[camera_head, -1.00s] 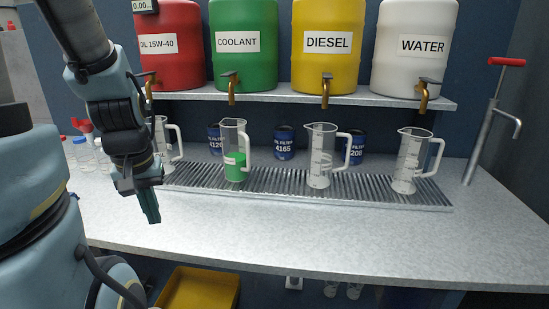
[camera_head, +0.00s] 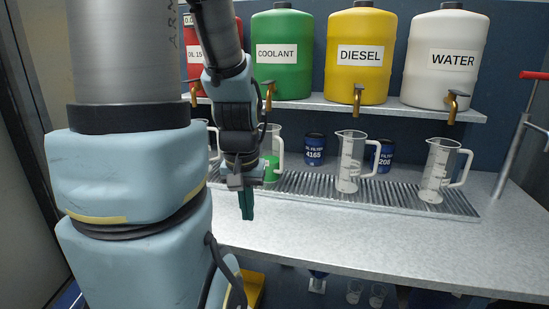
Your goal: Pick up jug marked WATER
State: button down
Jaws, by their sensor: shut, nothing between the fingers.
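A clear jug (camera_head: 438,171) with a handle on its right stands upright on the slatted drip tray, under the tap of the white tank labelled WATER (camera_head: 450,60). It looks empty, and no WATER marking can be read on the jug itself. My gripper (camera_head: 247,213) is shut and empty, fingers pointing down. It is in front of the tray, well to the left of that jug and apart from it. My arm partly hides a jug with green liquid (camera_head: 271,160).
Another clear jug (camera_head: 350,163) stands under the DIESEL tank (camera_head: 360,55), between my gripper and the right jug. Blue filter cans (camera_head: 315,149) stand behind. The tank shelf (camera_head: 400,106) and brass taps overhang. The front worktop (camera_head: 370,232) is clear. A red-handled pump (camera_head: 520,125) stands far right.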

aim_at(443, 153)
jog(key=l+u, duration=0.1)
jog(key=u, duration=0.6)
jog(key=k+l+u, duration=0.2)
jog(key=u, duration=0.15)
jog(key=k+l+u, duration=0.25)
jog(key=u, duration=0.15)
jog(key=k+l+u, duration=0.2)
jog(key=u, duration=0.15)
jog(key=k+l, duration=0.15)
jog(key=k, duration=0.35)
jog(key=k+l+u, duration=0.15)
jog(key=k, duration=0.3)
